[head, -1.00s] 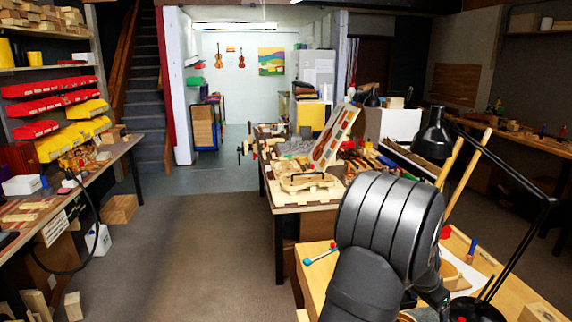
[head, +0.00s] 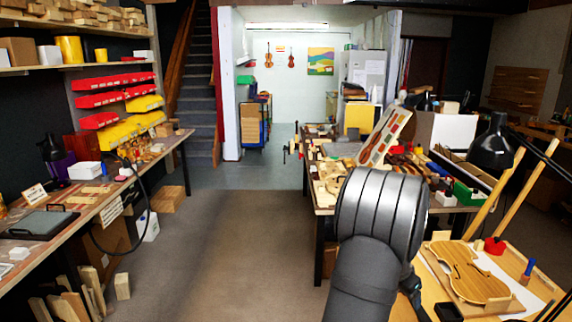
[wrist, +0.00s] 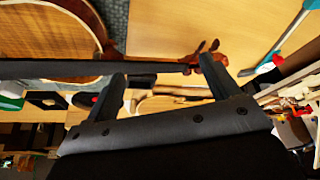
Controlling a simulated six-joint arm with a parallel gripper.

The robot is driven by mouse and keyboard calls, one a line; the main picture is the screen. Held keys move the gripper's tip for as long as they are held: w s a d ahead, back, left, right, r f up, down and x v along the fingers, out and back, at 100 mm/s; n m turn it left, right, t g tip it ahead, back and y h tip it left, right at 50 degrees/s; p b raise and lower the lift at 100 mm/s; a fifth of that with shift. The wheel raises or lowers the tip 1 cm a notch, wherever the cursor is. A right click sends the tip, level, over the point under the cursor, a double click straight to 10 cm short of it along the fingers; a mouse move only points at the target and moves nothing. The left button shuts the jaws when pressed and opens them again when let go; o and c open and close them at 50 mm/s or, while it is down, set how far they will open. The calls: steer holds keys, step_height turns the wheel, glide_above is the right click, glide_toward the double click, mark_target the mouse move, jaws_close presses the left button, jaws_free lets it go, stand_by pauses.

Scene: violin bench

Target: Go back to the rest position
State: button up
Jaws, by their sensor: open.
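My gripper (wrist: 165,68) is open in the wrist view, its two dark fingers wide apart. I see nothing held between them. Beyond the fingers lies a violin (wrist: 50,25), with its amber body at upper left. Its dark neck runs across the view to a scroll and pegs near the right finger. I cannot tell whether the fingers touch it. In the head view my arm bends over the bench at lower right and hides most of the gripper.
A pale violin-shaped plate (head: 470,275) lies on the right bench, with a black lamp (head: 492,145) behind. A cluttered table (head: 325,205) stands in the middle. The left bench (head: 85,205) carries a dark tray (head: 40,222). The floor (head: 215,250) between is largely clear.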

steer(key=w+a+f+n, duration=0.2)
steer(key=a, duration=0.4)
steer(key=w+a+f+n+t+y, duration=0.1)
steer(key=a, duration=0.6)
steer(key=shift+w+a+f+n, duration=0.3)
steer(key=shift+w+f+n, duration=0.1)
steer(key=o, duration=0.4)
steer(key=s+d+r+m+g, duration=0.15)
steer(key=s+d, duration=0.25)
steer(key=d, duration=0.6)
steer(key=s+d+r+m+g+h, duration=0.1)
steer(key=s+d+r+m, duration=0.1)
steer(key=s+d, duration=0.5)
steer(key=s+d+r+m+g, duration=0.1)
steer(key=s+d, duration=0.1)
steer(key=d, duration=1)
steer(key=s+d+r+m+g+y, duration=0.1)
steer(key=s+d+r+m+g, duration=0.15)
steer(key=s+d, duration=0.75)
steer(key=s+d+r+m+g+y, duration=0.1)
steer(key=s+d+r+m, duration=0.15)
steer(key=s+d, duration=0.75)
steer(key=s+f, duration=0.2)
steer(key=s+a+f, duration=0.1)
steer(key=s+f, duration=0.2)
steer(key=s+a+f, duration=0.1)
steer(key=s+f, duration=0.1)
steer(key=f, duration=0.1)
steer(key=shift+s, duration=0.2)
